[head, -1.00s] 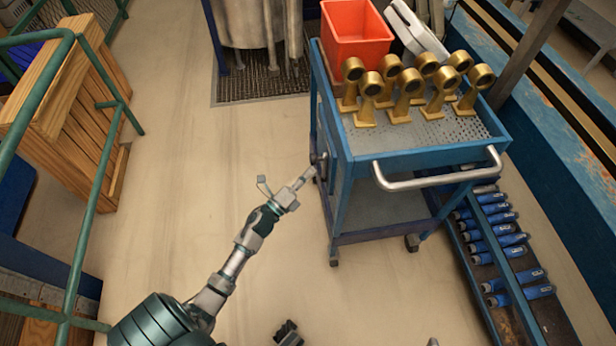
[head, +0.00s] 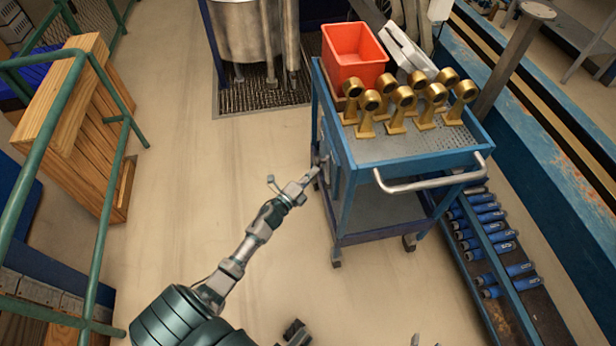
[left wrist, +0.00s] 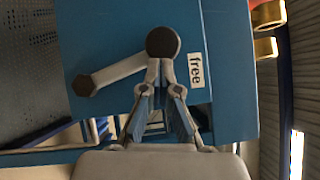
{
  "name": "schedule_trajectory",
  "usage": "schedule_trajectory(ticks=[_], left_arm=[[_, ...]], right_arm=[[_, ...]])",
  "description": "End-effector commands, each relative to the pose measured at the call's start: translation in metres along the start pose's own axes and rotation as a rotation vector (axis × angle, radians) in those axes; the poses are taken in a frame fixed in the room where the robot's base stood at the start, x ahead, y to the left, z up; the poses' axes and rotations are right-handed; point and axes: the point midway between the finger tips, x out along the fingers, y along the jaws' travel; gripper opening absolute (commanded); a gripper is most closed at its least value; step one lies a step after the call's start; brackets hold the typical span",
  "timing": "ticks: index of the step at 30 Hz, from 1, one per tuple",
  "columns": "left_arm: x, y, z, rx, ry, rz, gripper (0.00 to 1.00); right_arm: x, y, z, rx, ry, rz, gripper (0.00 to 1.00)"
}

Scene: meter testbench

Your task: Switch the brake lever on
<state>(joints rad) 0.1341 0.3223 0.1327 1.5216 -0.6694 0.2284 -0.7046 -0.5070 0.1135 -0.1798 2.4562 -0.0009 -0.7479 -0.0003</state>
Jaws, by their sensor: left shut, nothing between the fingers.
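The brake lever (left wrist: 120,72) is a grey crank on the blue side panel of the cart. A white label reading "free" (left wrist: 195,70) is right of the pivot. My left gripper (left wrist: 160,70) is shut and empty. In the head view the left gripper (head: 314,174) is at the cart's left side.
The blue cart (head: 420,155) carries several brass fittings (head: 400,105) and a red bin (head: 352,55). A rack of blue tools (head: 490,240) stands to its right. A green railing (head: 98,220) and a wooden crate (head: 90,120) are at left. The floor between is open.

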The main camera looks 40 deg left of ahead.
Motion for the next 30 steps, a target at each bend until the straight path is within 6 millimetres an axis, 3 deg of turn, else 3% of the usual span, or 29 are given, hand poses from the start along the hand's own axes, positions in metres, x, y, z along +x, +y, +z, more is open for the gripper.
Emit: schedule_trajectory(ticks=[1, 6, 15, 24, 30], left_arm=[[0.004, -0.009, 0.004, -0.018, -0.001, 0.011, 0.00], [0.009, -0.006, 0.010, -0.087, 0.000, 0.067, 0.00], [0.016, 0.000, 0.019, -0.183, 0.001, 0.143, 0.00], [0.024, 0.005, 0.030, -0.289, -0.001, 0.229, 0.00], [0.031, 0.013, 0.041, -0.391, 0.000, 0.313, 0.00]], right_arm=[[-0.010, 0.003, 0.010, -0.002, -0.100, 0.009, 0.49], [-0.045, 0.013, 0.063, 0.000, -0.437, 0.032, 0.49], [-0.109, 0.021, 0.118, 0.013, -0.842, 0.058, 0.49], [-0.064, 0.022, 0.168, 0.010, -0.850, 0.053, 0.49], [-0.048, 0.021, 0.198, 0.008, -0.857, 0.049, 0.49]])
